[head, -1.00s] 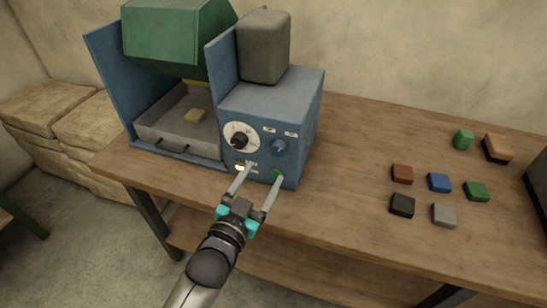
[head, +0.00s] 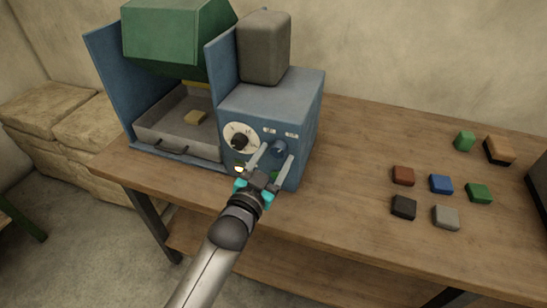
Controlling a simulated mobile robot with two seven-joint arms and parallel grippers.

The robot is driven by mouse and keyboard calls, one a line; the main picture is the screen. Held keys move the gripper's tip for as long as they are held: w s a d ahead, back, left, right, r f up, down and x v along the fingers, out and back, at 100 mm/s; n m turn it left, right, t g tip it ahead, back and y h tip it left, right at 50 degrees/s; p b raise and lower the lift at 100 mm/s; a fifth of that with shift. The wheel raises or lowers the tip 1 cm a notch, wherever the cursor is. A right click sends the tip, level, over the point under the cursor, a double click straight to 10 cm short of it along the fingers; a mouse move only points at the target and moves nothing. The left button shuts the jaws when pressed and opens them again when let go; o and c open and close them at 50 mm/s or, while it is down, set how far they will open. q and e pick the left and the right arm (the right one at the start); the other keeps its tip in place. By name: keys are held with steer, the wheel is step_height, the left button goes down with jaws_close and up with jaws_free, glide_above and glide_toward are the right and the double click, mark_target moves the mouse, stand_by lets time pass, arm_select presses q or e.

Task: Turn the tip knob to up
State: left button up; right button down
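A blue machine (head: 262,105) stands on the wooden table. Its front panel has a black knob on a round white dial (head: 240,138) at the left and a blue knob (head: 279,146) at the right, under two small labels too small to read. I cannot read which one is the tip knob. My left gripper (head: 275,152) is open, its two fingers spread at either side of the blue knob; whether they touch it I cannot tell. The gripper partly hides the lower panel, where a green button shows between the fingers. My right gripper is out of view.
Several small coloured blocks lie on the table (head: 350,150) at the right. The table between them and the machine is clear.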

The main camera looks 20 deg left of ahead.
arm_select(q)
jaws_close()
stand_by(0.3)
